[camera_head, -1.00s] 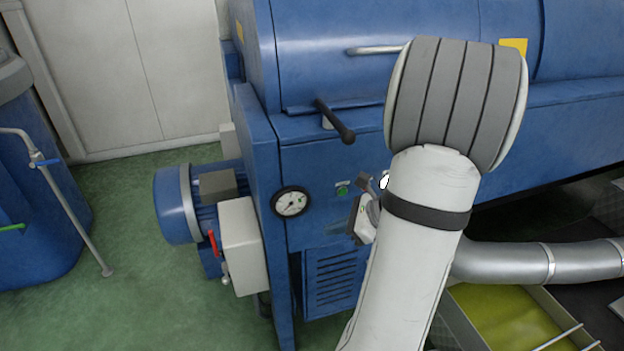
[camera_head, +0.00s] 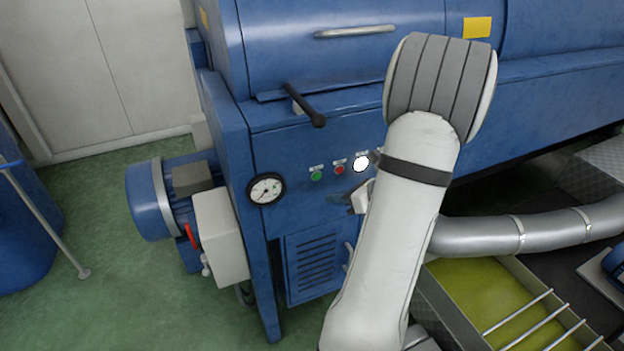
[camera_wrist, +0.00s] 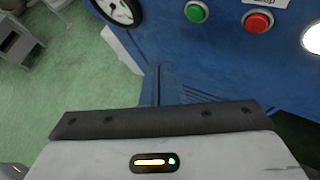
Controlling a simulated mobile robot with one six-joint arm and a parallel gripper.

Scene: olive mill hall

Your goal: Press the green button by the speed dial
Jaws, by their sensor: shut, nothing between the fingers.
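The green button (camera_head: 316,175) is a small round button under a label on the front of the blue machine. It shows larger at the top of the wrist view (camera_wrist: 196,12). My gripper (camera_head: 336,198) is at the panel's front, a little below and right of the green button in the head view, apart from it as far as I can tell. It is shut and empty. Its grey body fills the bottom of the wrist view; the fingertips are hard to make out there.
A red button (camera_head: 339,169) and a lit white round light (camera_head: 361,163) sit right of the green one. A round gauge (camera_head: 265,189) is to its left. A black lever (camera_head: 305,106) juts out above. A pale pipe (camera_head: 520,232) runs at right.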

